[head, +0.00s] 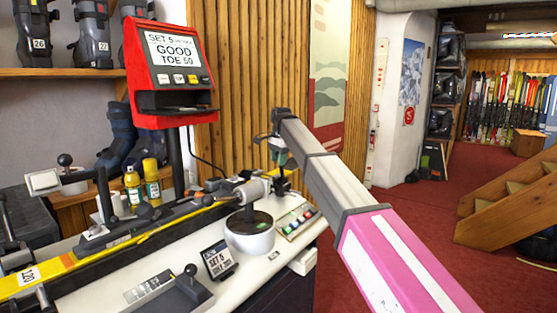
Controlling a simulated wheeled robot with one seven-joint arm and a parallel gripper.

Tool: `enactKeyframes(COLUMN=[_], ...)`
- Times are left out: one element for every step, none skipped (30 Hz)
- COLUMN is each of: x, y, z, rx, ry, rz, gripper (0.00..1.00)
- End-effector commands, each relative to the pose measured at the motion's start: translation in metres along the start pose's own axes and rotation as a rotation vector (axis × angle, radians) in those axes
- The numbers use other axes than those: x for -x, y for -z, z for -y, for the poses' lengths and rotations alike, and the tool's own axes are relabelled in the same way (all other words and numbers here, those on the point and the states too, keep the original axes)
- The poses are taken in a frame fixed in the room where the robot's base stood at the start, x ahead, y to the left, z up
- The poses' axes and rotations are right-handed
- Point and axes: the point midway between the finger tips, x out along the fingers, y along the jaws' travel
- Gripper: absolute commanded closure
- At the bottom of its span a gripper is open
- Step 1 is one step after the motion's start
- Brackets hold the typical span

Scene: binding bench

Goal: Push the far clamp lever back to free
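A long yellow ski (100,251) lies along the bench, running from the lower left toward the back right. My arm crosses from the lower right, and its end bends down at the bench's far right end. My gripper (281,180) is small and partly hidden there, close to the far end of the ski; I cannot tell whether its fingers are open or touching anything. The far clamp and its lever are not clearly distinguishable among the small grey and dark parts near my gripper. A black-knobbed lever (192,271) stands on a dark base at the bench's front.
A red display (170,62) reading "GOOD TOE 50" stands above the bench. Red carpet (420,215) lies open to the right.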

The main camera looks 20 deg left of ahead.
Motion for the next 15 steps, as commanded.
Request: enactKeyframes(x=[0.000,0.000,0.001,0.002,0.002,0.003,0.003,0.003,0.003,0.003,0.003,0.003,0.003,0.003,0.003], y=[0.000,0.002,0.005,0.008,0.011,0.015,0.016,0.016,0.015,0.015,0.015,0.015,0.015,0.015,0.016], z=[0.000,0.001,0.002,0.003,0.004,0.005,0.006,0.005,0.005,0.005,0.005,0.005,0.005,0.005,0.005], rx=[0.000,0.000,-0.001,-0.001,-0.001,-0.001,0.000,0.000,0.000,0.000,0.000,0.000,0.000,0.000,0.000], ry=[0.000,0.000,0.000,0.000,0.000,0.000,0.000,0.000,0.001,0.001,0.001,0.001,0.002,0.002,0.002], rz=[0.000,0.000,0.000,0.000,-0.001,-0.001,-0.002,-0.002,-0.002,-0.003,-0.003,-0.003,-0.003,-0.003,-0.004], gripper=[1.00,1.00,1.00,1.00,1.00,1.00,1.00,1.00,1.00,1.00,1.00,1.00,1.00,0.57,0.44])
